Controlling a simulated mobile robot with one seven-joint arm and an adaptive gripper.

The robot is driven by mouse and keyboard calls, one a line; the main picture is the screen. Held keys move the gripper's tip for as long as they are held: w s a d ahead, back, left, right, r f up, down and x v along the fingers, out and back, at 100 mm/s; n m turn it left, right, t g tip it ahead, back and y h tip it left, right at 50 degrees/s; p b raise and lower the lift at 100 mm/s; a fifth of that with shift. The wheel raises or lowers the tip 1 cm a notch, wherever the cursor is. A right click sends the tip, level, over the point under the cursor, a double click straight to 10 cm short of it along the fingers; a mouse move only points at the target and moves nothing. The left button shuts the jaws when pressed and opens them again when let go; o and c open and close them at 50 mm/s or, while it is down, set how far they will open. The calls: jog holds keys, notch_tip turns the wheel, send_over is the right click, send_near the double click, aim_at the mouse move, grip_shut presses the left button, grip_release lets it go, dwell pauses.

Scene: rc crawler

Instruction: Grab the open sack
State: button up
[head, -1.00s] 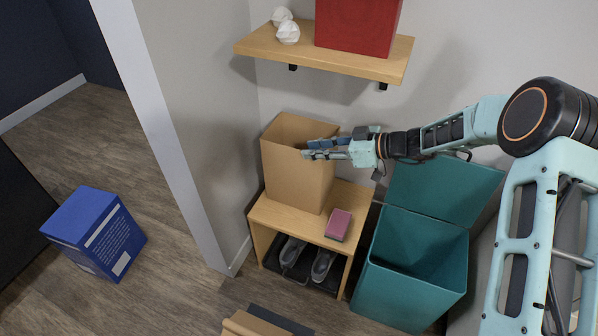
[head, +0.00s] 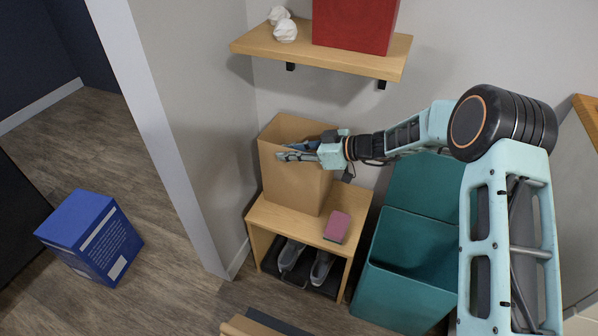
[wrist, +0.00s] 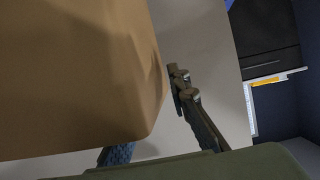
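The open sack (head: 290,180) is a tall brown paper bag, standing upright with its mouth up on a small wooden bench. My gripper (head: 284,152) reaches in from the right at the sack's upper part, with its fingers across the sack's mouth and front rim. In the wrist view the sack (wrist: 70,75) fills the left side as a large tan surface. My fingers (wrist: 150,135) show apart there, one low by the sack's lower edge and one to its right. The gripper looks open. Whether a finger touches the sack's wall is unclear.
The wooden bench (head: 283,217) holds a pink box (head: 337,227) beside the sack, with shoes (head: 321,268) below. A teal open bin (head: 400,285) stands to the right. A shelf (head: 345,60) with a red box (head: 355,25) hangs above. A blue box (head: 92,237) lies on the floor left.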

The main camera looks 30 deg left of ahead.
grip_shut()
